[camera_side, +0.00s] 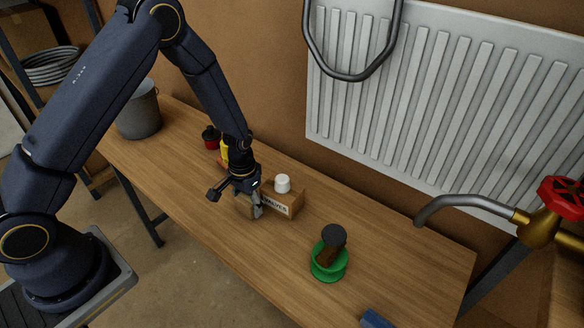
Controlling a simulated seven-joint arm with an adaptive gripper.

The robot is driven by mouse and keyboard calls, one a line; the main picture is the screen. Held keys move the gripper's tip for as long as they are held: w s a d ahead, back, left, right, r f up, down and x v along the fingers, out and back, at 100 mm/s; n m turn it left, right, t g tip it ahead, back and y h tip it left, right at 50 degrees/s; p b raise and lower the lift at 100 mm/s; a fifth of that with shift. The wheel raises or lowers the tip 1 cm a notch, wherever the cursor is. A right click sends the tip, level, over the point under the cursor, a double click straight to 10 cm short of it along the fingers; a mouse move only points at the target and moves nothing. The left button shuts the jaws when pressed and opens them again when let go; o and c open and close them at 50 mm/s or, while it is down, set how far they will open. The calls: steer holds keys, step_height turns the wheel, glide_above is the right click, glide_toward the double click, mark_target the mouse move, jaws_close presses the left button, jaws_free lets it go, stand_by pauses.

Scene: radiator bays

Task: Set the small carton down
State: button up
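My gripper (238,203) is low over the middle of the wooden bench, pointing down, with its fingers apart. A small tan shape (243,205), possibly the small carton, shows between and behind the fingers. It is mostly hidden, so I cannot tell whether the fingers press on it or whether it touches the bench. Just right of the gripper is a brown box (297,203) with a pale lettered label on its front. A white rounded piece (282,183) shows at the top of this box.
A green spool-like stand (328,266) with a dark-topped brown piece (332,243) stands to the right. A blue object (375,319) lies at the front edge. A red jar (211,143), yellow item (225,152) and grey bucket (139,112) are left. A radiator (440,100) and tap (540,225) border the bench.

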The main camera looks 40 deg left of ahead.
steer(key=o, duration=0.5)
steer(key=shift+c, duration=0.2)
step_height(320, 180, up, 13)
step_height(320, 180, up, 10)
steer(key=t, duration=0.2)
glide_above(247, 199)
steer(key=s, duration=0.3)
steer(key=s+a+r+t, duration=0.1)
steer(key=s+r+t, duration=0.2)
steer(key=s+r, duration=0.7)
steer(key=s, duration=0.4)
steer(key=shift+s+r, duration=0.2)
steer(key=shift+r, duration=0.15)
steer(key=shift+s+t, duration=0.3)
steer(key=shift+s, duration=0.15)
steer(key=shift+c, duration=0.3)
